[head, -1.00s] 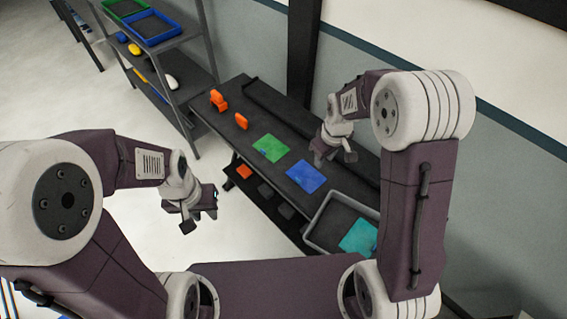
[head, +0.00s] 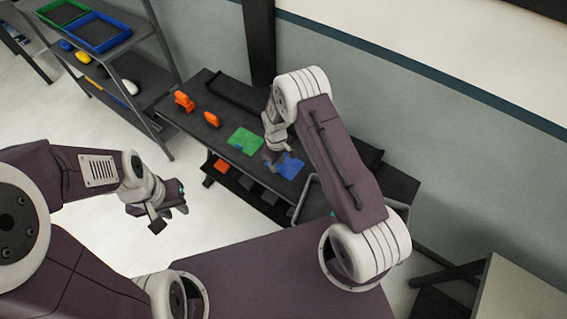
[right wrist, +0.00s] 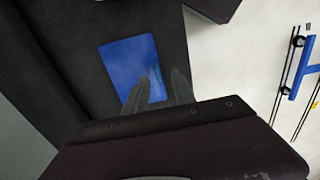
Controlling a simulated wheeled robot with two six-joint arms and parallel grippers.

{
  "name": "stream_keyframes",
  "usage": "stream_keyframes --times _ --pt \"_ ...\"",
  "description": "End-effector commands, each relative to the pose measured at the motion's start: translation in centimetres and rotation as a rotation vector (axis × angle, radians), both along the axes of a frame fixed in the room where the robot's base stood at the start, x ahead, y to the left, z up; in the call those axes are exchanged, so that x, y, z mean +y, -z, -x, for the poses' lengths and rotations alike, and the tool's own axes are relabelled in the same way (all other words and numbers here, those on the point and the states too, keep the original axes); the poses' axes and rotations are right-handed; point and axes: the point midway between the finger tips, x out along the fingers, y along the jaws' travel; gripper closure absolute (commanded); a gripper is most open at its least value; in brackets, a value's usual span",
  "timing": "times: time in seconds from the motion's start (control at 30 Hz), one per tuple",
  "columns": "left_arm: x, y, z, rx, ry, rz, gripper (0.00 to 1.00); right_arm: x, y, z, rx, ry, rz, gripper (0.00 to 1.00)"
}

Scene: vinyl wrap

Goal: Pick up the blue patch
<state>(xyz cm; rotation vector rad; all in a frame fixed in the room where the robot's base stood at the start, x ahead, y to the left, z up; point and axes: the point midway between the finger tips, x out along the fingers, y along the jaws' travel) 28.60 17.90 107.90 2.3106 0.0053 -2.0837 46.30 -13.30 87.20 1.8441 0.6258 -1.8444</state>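The blue patch (head: 291,167) lies flat on the dark workbench (head: 232,100), right of the green patch (head: 245,141). My right gripper (head: 274,158) is low over the bench at the blue patch's left edge and partly covers it. In the right wrist view the blue patch (right wrist: 128,62) shows with the two fingers of the right gripper (right wrist: 160,88) apart. One finger overlaps the patch's lower part in the picture; I cannot tell if it touches. My left gripper (head: 170,214) is open and empty, away from the bench above the floor.
A lower shelf holds an orange item (head: 221,166) and dark blocks. A shelf rack (head: 150,90) stands at left.

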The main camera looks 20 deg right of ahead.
Motion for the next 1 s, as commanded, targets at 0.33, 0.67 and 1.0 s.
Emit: stream_keyframes --times 0.33,0.67,1.0 --pt "0.0 -1.0 0.0 0.0 0.0 0.0 0.71 -0.1 3.3 -0.4 -0.002 0.0 -0.001 0.69" --pt "0.0 -0.9 0.0 0.0 0.0 0.0 0.71 -0.1 3.3 -0.4 -0.001 0.0 -0.001 1.0" --pt "0.0 -0.9 0.0 0.0 0.0 0.0 0.71 -0.1 3.1 -0.4 -0.002 0.0 -0.001 1.0"
